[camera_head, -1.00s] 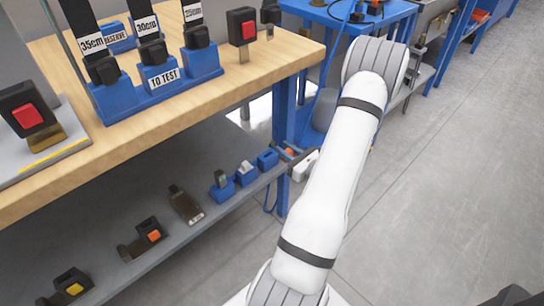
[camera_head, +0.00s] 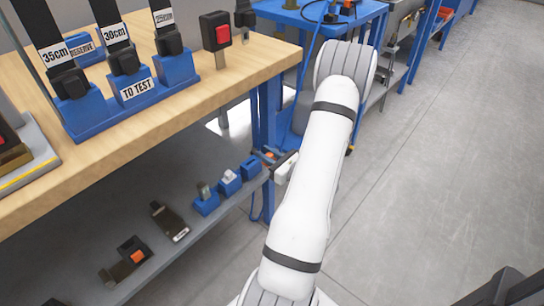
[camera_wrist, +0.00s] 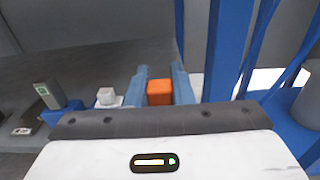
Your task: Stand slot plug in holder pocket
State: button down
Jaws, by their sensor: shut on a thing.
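The slot plug (camera_wrist: 159,92) shows as an orange block between the two blue-grey fingers of my gripper (camera_wrist: 159,84) in the wrist view. My gripper is shut on it. In the head view my gripper (camera_head: 268,156) is at the right end of the lower shelf, with a bit of orange between its fingers. Beside it on the left stands a blue holder (camera_head: 251,167) with a dark opening on top. I cannot tell whether the plug touches it. The plug's lower end is hidden.
Two more blue holders stand in the row, one with a white piece (camera_head: 229,175), one with a grey piece (camera_head: 204,188). The lower shelf (camera_head: 150,200) also carries buckle parts. A blue table leg (camera_head: 266,120) rises close behind my gripper. The wooden bench top (camera_head: 190,90) overhangs the shelf.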

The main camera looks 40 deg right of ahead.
send_over(249, 161)
jog(key=shift+w, duration=0.1)
jog(key=shift+f, duration=0.3)
jog(key=shift+f+b, duration=0.2)
jog(key=shift+b, duration=0.25)
jog(key=shift+f+b, duration=1.85)
jog(key=shift+f, duration=0.45)
dwell(1.5)
jog(key=c, duration=1.2)
grip_release()
